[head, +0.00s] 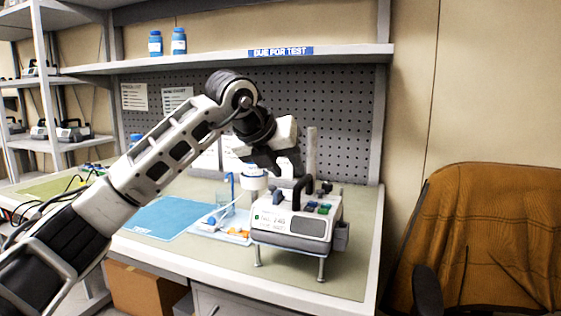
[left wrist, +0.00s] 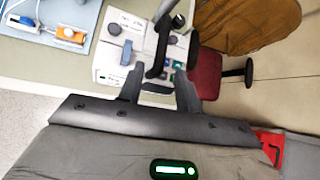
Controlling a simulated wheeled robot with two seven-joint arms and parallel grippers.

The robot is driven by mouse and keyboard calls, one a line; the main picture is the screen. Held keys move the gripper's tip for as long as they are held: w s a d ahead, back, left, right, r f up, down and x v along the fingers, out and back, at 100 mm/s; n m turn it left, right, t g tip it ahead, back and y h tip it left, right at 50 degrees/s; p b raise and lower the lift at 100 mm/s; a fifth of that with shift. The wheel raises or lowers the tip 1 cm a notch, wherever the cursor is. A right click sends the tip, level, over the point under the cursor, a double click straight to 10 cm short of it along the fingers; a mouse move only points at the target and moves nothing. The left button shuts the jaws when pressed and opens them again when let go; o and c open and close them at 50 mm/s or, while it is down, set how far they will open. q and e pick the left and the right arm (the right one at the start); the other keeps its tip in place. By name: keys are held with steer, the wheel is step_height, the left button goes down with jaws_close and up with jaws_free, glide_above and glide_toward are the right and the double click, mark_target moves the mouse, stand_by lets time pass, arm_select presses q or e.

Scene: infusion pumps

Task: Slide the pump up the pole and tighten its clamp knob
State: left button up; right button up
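The pump (head: 290,222) is a pale grey box with a small green-lit display, a black loop handle (head: 302,192) and coloured parts on top. It stands on thin legs at the bench's front right. A short grey upright pole (head: 311,150) shows behind it. My left gripper (left wrist: 158,80) is open in the left wrist view, its two fingers near the pump (left wrist: 112,50) and its black handle (left wrist: 162,45). I cannot tell whether they touch. In the head view my left arm hides much around the gripper. I cannot make out which dark knob is the clamp knob. My right gripper is not in view.
A shelf (head: 220,60) with two blue bottles overhangs the back.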

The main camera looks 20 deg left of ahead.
mark_target(299, 182)
arm_select(q)
steer(key=shift+x, duration=3.55)
jaws_close()
steer(key=shift+r, duration=0.1)
